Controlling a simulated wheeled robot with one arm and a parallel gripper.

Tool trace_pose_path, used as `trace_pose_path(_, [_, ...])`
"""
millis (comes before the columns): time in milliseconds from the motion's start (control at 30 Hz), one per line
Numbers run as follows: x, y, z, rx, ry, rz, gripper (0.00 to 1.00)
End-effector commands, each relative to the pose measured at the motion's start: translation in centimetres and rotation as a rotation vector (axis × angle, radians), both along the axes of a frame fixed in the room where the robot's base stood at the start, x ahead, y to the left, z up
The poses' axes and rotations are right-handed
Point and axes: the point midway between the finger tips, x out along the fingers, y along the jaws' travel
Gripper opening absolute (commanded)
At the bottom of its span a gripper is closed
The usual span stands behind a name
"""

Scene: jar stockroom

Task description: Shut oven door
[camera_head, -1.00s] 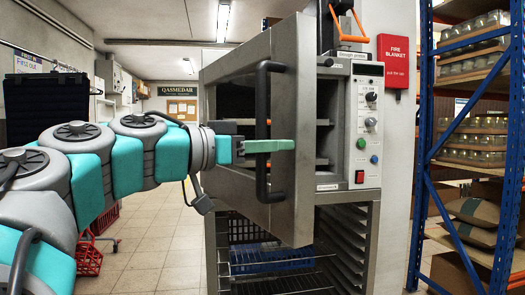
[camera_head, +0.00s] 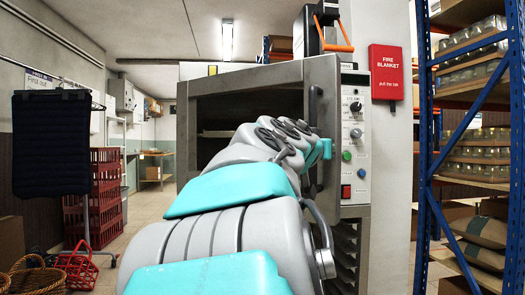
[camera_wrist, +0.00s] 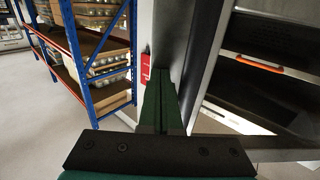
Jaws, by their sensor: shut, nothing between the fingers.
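The grey oven door (camera_head: 250,75) with its dark window stands ajar, its free right edge beside the control panel (camera_head: 354,140). Its dark upright handle (camera_head: 315,108) is near that edge, partly covered by my arm.
A blue-framed rack with jars (camera_head: 470,150) stands right of the oven. A red fire blanket box (camera_head: 390,72) hangs on the pillar between them. Red crates (camera_head: 105,190) and wicker baskets (camera_head: 38,280) stand at left. Clear floor lies between them and the oven.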

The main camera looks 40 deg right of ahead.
Motion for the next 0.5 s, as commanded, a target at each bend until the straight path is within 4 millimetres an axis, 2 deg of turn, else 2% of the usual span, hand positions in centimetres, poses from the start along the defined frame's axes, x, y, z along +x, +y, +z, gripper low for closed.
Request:
trace_pose_path(33, [0.3, -1.5, -0.1, 0.003, -0.001, 0.023, 0.0])
trace_pose_path(100, [0.6, -3.3, 0.0, 0.004, -0.002, 0.054, 0.0])
trace_pose_path(367, [2.7, -9.4, 0.1, 0.003, -0.003, 0.179, 0.0])
trace_pose_path(500, [3.8, -12.5, 0.2, 0.0, 0.001, 0.171, 0.0])
